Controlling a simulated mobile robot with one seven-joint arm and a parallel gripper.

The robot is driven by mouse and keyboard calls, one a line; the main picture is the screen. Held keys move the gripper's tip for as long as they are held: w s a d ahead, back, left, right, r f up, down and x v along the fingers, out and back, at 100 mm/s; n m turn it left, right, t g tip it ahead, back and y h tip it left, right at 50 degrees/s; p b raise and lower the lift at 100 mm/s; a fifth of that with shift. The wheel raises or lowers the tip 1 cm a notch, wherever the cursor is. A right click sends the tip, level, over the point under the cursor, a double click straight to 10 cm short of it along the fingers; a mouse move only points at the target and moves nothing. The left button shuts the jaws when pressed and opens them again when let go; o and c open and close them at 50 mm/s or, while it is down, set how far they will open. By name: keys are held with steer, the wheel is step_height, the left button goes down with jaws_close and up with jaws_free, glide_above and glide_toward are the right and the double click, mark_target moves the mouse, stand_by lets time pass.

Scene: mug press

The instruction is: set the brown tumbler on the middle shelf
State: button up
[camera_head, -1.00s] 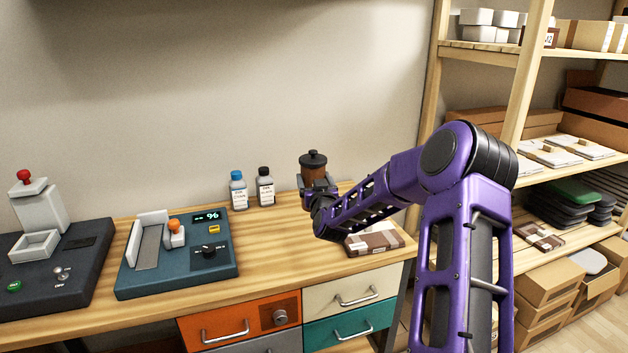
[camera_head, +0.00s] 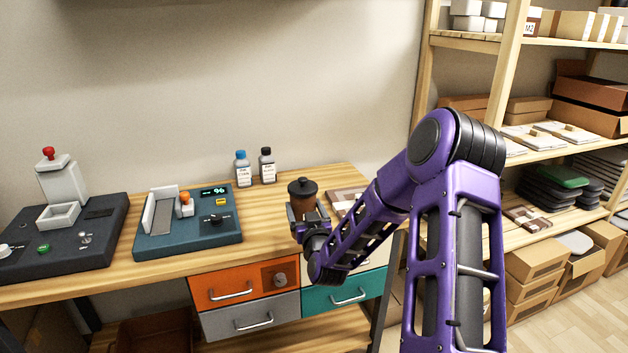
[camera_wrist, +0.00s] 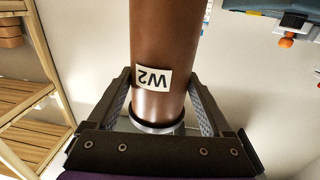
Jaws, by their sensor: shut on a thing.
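The brown tumbler (camera_head: 304,199) has a black lid and is upright in my gripper (camera_head: 304,218), in front of the workbench in the head view. In the wrist view the brown tumbler (camera_wrist: 165,50) shows a white label reading W2, upside down, and a dark band at one end. The two fingers of my gripper (camera_wrist: 160,105) press on its sides. The wooden shelf unit stands at the right, and its middle shelf (camera_head: 545,152) carries brown boxes and flat white packets. My arm hides part of the shelf unit's left side.
The workbench (camera_head: 120,275) holds a dark press (camera_head: 70,235), a teal device (camera_head: 190,235), two bottles (camera_head: 254,170) and a brown-and-white flat package (camera_head: 343,200). The lower shelf (camera_head: 570,215) holds dark trays and a green one. Boxes (camera_head: 535,270) are stacked below.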

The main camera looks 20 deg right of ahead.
steer(key=s+a+f+n+y, duration=0.1)
steer(key=s+a+f, duration=0.7)
steer(key=s, duration=0.3)
steer(key=shift+a+f+y, duration=0.25)
steer(key=shift+f+y, duration=0.15)
